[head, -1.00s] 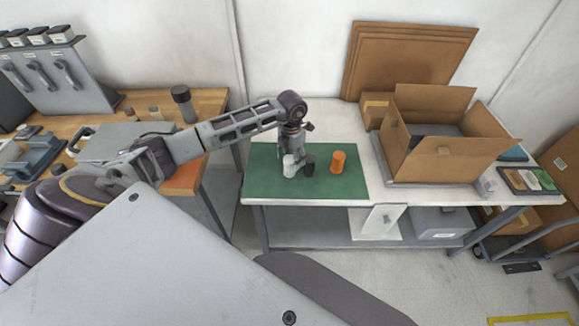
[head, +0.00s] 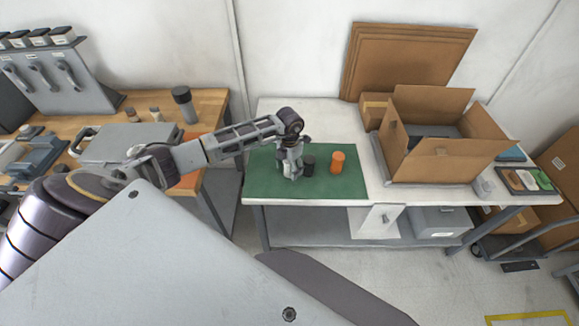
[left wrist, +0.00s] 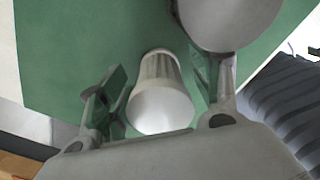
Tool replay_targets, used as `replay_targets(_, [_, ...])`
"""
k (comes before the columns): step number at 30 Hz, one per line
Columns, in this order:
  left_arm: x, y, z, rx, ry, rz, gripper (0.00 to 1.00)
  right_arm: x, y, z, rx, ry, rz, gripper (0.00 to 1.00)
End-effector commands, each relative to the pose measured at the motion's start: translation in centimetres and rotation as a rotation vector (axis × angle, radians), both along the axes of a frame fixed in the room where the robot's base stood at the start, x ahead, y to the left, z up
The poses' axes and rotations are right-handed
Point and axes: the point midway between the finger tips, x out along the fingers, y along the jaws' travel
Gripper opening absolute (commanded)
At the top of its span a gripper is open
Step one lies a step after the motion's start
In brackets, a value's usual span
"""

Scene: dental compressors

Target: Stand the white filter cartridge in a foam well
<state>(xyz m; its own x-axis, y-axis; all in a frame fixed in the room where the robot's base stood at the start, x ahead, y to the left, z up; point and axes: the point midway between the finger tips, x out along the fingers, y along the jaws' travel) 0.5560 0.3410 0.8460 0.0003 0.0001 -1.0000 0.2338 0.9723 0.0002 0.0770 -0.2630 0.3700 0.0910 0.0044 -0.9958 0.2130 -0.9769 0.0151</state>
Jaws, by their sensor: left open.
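The white filter cartridge (left wrist: 161,92) stands on the green mat (head: 335,190). In the left wrist view it lies between the two spread fingers of my left gripper (left wrist: 160,88), with green showing on both sides, so it is not clamped. In the head view my left gripper (head: 290,168) is down over the mat's middle and mostly hides the cartridge. A black cylinder (head: 308,166) stands close on its right, and an orange cylinder (head: 338,162) farther right. The open cardboard box (head: 440,165) has dark grey material (head: 430,131) inside; no wells can be made out. My right gripper is not in view.
A large grey round surface (left wrist: 228,20) fills the top right of the left wrist view, close to a finger. A tray with coloured items (head: 527,181) lies right of the box. A wooden bench (head: 213,106) with equipment stands left. White tabletop is bare behind the mat.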

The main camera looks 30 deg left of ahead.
Motion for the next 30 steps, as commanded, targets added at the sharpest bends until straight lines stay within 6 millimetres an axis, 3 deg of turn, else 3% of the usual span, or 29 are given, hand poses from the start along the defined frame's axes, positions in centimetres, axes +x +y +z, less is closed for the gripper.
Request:
replay_targets(11, [-0.02, 0.00, -0.01, 0.000, 0.001, 0.000, 0.65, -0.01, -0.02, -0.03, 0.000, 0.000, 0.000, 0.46])
replay_targets(24, [-0.01, 0.01, 0.02, 0.000, 0.000, 0.000, 0.11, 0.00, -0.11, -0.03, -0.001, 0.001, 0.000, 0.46])
replay_targets(30, [-0.01, 0.02, 0.08, 0.000, 0.000, 0.000, 0.11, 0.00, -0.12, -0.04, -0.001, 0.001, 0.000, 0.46])
